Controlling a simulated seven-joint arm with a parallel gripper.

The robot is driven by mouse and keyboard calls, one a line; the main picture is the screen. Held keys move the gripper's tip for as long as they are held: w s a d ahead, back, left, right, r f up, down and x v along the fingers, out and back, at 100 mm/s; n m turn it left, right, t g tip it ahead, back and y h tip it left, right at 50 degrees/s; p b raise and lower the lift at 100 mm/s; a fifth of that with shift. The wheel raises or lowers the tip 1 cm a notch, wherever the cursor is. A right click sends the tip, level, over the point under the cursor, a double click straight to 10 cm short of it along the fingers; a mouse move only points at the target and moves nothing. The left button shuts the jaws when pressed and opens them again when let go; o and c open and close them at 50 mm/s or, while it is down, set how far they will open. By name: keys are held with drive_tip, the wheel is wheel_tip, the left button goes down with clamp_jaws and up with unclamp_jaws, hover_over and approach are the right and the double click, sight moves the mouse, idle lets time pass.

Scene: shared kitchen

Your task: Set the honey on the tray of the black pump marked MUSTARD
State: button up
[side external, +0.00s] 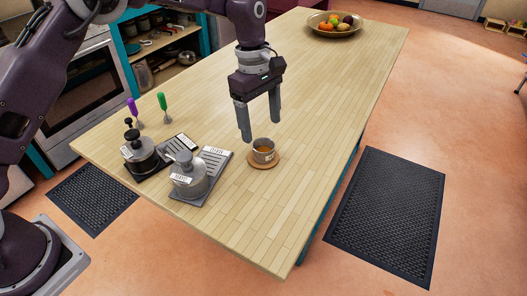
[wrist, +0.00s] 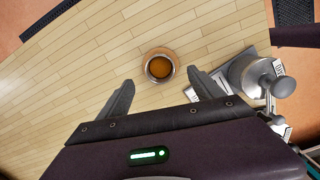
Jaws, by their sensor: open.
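A small grey cup (side external: 264,151) with amber-brown contents, seemingly the honey, stands on a round wooden coaster (side external: 251,165). In the wrist view the cup (wrist: 160,66) shows from above, just beyond my fingertips and between their lines. My gripper (side external: 260,129) is open and empty, fingers pointing down, above and slightly behind the cup, apart from it. The black pump (side external: 146,161) stands at the table's left side on a dark tray (side external: 178,143) with a white label card. The lettering is too small to read.
A grey pump (side external: 190,183) on a grey tray (side external: 217,160) stands between the cup and the black pump. Purple (side external: 132,106) and green (side external: 162,102) handled tools stand behind the pumps. A fruit bowl (side external: 334,30) is at the far end. The table's middle is clear.

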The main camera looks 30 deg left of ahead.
drive_tip(key=f, duration=0.7)
drive_tip(key=shift+d, duration=0.4)
clamp_jaws()
wheel_tip(320, 180, up, 9)
drive_tip(key=r+n+t, duration=0.1)
drive_tip(key=n, duration=1.4)
hover_over(173, 148)
drive_tip(key=shift+y, duration=0.4)
drive_tip(key=f, duration=0.9)
drive_tip(key=shift+s+a+f, duration=0.1)
drive_tip(key=shift+s+f, duration=0.2)
